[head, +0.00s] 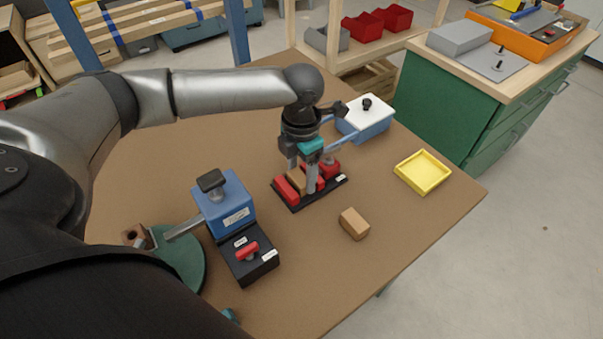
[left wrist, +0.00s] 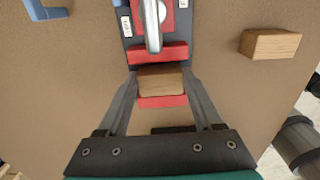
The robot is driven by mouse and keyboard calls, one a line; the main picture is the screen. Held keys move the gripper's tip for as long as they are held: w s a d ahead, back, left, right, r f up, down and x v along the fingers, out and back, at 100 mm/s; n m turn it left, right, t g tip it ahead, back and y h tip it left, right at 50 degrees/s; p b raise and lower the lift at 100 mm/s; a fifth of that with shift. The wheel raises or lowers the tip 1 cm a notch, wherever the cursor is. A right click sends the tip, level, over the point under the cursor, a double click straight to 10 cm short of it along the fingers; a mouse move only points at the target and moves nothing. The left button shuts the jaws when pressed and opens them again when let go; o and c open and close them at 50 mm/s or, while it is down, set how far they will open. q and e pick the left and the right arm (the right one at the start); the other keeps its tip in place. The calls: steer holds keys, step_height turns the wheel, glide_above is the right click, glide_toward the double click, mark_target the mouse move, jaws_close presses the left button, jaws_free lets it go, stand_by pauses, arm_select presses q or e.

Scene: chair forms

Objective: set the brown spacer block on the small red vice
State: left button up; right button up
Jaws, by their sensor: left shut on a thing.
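The small red vice (head: 285,190) stands on the table on a black base, with red jaws and a screw handle; its red jaw also shows in the left wrist view (left wrist: 158,52). My left gripper (head: 302,182) is over it, fingers pointing down, shut on a brown block (left wrist: 162,84). The held block (head: 296,179) appears level, with red jaw parts on both sides of it. I cannot tell whether it touches the vice. A second brown block (head: 354,224) lies loose on the table in front of the vice. My right gripper is not in view.
A blue vice (head: 225,209) on a black base stands at the left, beside a green disc (head: 182,262). A blue box with a white lid (head: 367,118) is behind the red vice. A yellow tray (head: 423,172) lies at the right. The near right table is clear.

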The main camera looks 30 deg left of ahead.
mark_target(302, 175)
arm_select(q)
steer(key=o, duration=1.5)
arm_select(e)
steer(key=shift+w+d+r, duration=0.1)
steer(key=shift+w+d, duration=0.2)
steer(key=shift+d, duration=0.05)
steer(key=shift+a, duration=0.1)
arm_select(q)
steer(key=shift+r, duration=0.2)
step_height(302, 175, up, 12)
steer(key=p, duration=0.3)
steer(key=shift+f+p, duration=0.1)
steer(key=shift+p, duration=0.2)
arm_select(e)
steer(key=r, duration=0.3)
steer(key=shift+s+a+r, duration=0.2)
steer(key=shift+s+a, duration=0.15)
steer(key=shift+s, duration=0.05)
